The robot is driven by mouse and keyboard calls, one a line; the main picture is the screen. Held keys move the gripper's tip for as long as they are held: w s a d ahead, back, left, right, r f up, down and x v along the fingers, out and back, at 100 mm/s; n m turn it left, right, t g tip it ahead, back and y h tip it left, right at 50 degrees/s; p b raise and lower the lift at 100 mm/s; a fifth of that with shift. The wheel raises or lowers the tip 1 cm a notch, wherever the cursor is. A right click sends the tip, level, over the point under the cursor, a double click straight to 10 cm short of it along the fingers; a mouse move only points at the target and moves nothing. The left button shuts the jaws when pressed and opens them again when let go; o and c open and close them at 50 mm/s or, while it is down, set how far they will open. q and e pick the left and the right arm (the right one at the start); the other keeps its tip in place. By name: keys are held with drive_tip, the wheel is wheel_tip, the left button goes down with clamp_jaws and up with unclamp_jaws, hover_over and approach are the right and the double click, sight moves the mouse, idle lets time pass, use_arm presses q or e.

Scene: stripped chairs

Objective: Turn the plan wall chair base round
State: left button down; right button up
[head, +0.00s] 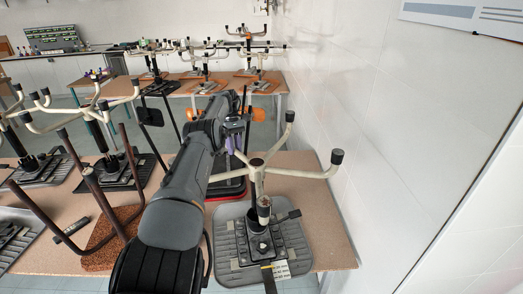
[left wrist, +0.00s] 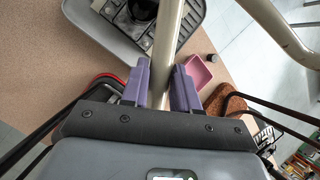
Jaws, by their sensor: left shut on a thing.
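The chair base (head: 304,173) by the wall is a cream star of legs with black end caps. It stands upside down on its stem above a grey ribbed seat pan (head: 229,245) on the table. My left gripper (head: 231,146) reaches in from the left, its purple fingers at a leg on the far side of the hub. In the left wrist view, my left gripper (left wrist: 159,90) is shut on that cream leg (left wrist: 167,45), one finger on each side. The leg's outer end is hidden there. My right gripper is not in view.
The table (head: 325,215) meets the white wall (head: 375,130), close to the right leg's cap. Other upturned bases and brown bent chair legs (head: 92,185) crowd the left. A pink tray (left wrist: 199,71) lies below my gripper. A plan sheet (head: 465,14) hangs on the wall.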

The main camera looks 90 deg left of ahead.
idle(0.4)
use_arm(q)
drive_tip(key=c, duration=0.8)
unclamp_jaws()
drive_tip(key=shift+c, duration=0.2)
drive_tip(key=shift+r, duration=0.1)
